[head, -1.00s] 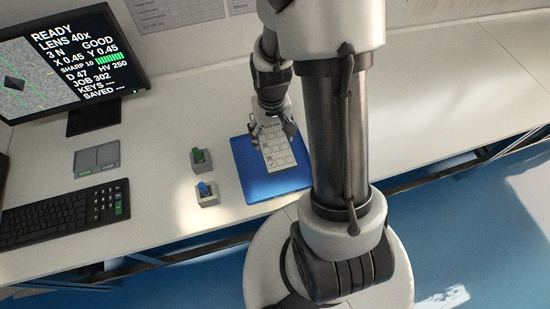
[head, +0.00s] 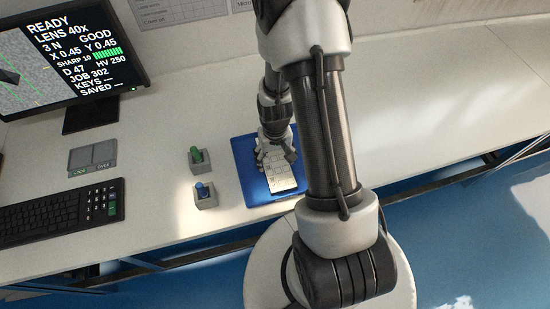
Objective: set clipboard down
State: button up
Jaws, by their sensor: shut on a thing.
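The clipboard (head: 284,181), a small board with a white printed form, is over the blue mat (head: 246,172) on the bench. My gripper (head: 275,156) is shut on the clipboard's far end, partly covering it. The clipboard looks nearly flat, with a dark near edge close to the mat. I cannot tell whether it touches the mat. My own arm hides the right part of the mat.
Left of the mat stand a green-topped control (head: 197,158) and a blue-topped control (head: 204,194). Farther left are a grey two-part pad (head: 92,157), a keyboard (head: 62,212) and a monitor (head: 75,60). The bench (head: 430,120) is clear on the right.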

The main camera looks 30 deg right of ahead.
jog(key=shift+f, duration=0.1)
jog(key=o, duration=1.2)
notch_tip(320, 180, up, 12)
jog(key=p, duration=0.4)
notch_tip(320, 180, up, 15)
jog(key=n+t, duration=0.1)
jog(key=t, duration=0.1)
send_over(275, 161)
jog(key=s+a, duration=0.2)
jog(key=a, duration=0.3)
jog(key=s+a+r+n+t, duration=0.2)
jog(key=s+a+r, duration=0.3)
jog(key=s+r, duration=0.6)
jog(key=shift+s+a+r+t, duration=0.3)
jog(key=shift+a+r, duration=0.05)
jog(key=shift+r, duration=0.1)
